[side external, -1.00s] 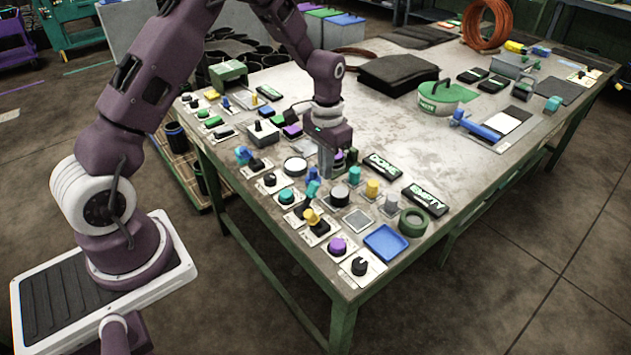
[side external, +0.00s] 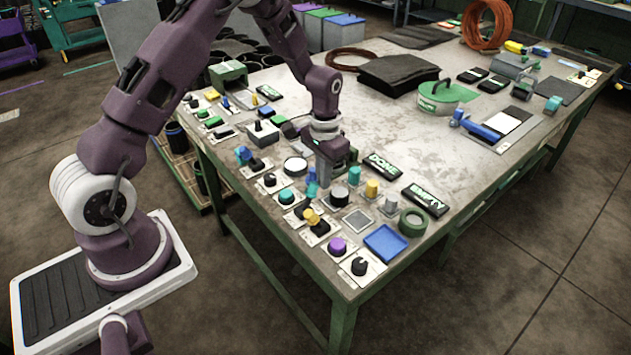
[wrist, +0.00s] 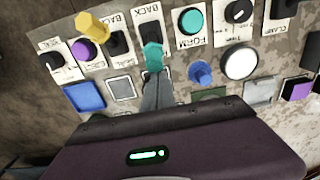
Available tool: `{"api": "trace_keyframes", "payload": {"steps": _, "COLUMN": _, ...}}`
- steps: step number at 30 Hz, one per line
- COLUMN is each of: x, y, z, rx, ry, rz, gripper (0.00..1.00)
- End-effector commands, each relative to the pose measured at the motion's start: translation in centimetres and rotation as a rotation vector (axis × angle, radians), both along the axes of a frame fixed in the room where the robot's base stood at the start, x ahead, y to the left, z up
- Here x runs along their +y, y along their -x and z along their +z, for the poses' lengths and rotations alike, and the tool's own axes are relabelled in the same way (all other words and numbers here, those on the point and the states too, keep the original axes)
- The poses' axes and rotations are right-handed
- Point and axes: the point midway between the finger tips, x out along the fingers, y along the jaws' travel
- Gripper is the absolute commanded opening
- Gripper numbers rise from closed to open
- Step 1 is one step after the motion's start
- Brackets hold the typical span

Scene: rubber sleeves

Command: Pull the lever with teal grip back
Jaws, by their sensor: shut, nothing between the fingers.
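The lever with the teal grip (side external: 312,190) stands in the front row of controls on the bench, left of the yellow-grip lever. In the wrist view its teal grip (wrist: 153,55) is in front of a black slotted base on a white plate marked BACK. My gripper (side external: 322,182) is shut and empty, pointing down just behind and right of the grip. In the wrist view my fingertips (wrist: 155,80) are right up against the lower side of the grip; I cannot tell whether they touch. The lever's shaft is mostly hidden.
A blue knob (wrist: 200,72) stands close beside my fingers. The yellow-grip lever (side external: 313,217) and teal FORM button (side external: 287,196) flank the lever. A blue tray (side external: 385,243) and green ring (side external: 412,222) lie right. The bench's middle is fairly clear.

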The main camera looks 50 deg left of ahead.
Motion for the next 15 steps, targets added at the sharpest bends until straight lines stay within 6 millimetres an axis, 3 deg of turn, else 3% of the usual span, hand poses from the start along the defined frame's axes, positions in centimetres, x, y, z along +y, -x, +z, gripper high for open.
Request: {"api": "trace_keyframes", "payload": {"steps": 15, "x": -0.01, "y": 1.08, "z": -0.01, "rx": 0.002, "ry": 0.0, "rz": 0.0, "gripper": 0.0}}
